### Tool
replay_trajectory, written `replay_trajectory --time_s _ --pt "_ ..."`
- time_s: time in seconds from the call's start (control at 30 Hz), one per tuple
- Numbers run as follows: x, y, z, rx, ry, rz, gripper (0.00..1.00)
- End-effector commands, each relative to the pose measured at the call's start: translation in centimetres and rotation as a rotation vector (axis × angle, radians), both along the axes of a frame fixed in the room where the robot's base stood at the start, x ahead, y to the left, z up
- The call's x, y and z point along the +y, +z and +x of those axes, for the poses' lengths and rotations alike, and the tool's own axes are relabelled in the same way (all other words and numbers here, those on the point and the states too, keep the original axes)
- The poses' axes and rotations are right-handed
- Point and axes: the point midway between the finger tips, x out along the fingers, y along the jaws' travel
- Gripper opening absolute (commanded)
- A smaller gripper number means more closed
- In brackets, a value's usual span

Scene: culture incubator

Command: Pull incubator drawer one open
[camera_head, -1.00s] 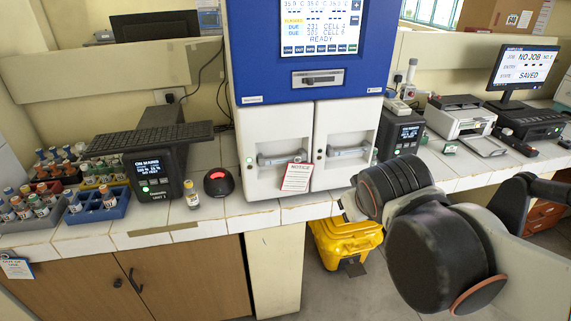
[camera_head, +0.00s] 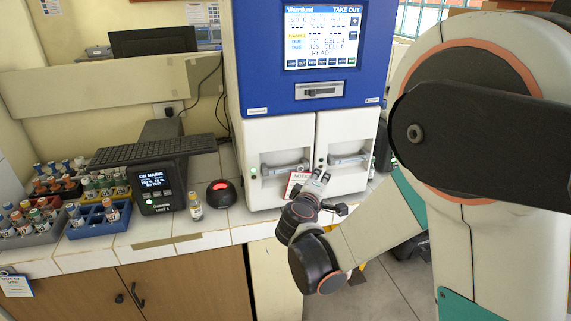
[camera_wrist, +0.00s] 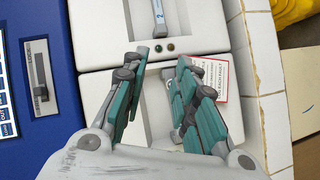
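The incubator (camera_head: 306,90) has a blue upper panel and two white drawer fronts side by side below it. The left drawer (camera_head: 278,133) has a grey bar handle (camera_head: 283,168) in a recess. The right drawer's handle (camera_head: 348,158) bears a "2" in the wrist view (camera_wrist: 158,14). My gripper (camera_head: 320,180) is in front of the lower incubator, right of the left handle. In the wrist view my gripper (camera_wrist: 160,75) is open, its teal fingers spread before the left drawer's recess. The left handle is mostly hidden there; I see no contact.
A red-and-white notice (camera_head: 297,184) hangs low on the front, partly behind my gripper. A scanner with a red light (camera_head: 221,192), a small bottle (camera_head: 195,206) and tube racks (camera_head: 100,218) stand left on the tiled bench. A yellow case (camera_wrist: 292,10) shows at the wrist view's upper right.

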Motion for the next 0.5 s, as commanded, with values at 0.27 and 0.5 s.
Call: replay_trajectory --time_s 0.27,0.5 --pt "10.2 -4.0 0.1 -0.122 0.173 -0.233 0.27" --pt "13.8 -5.5 -0.8 -0.176 0.235 -0.321 0.27"
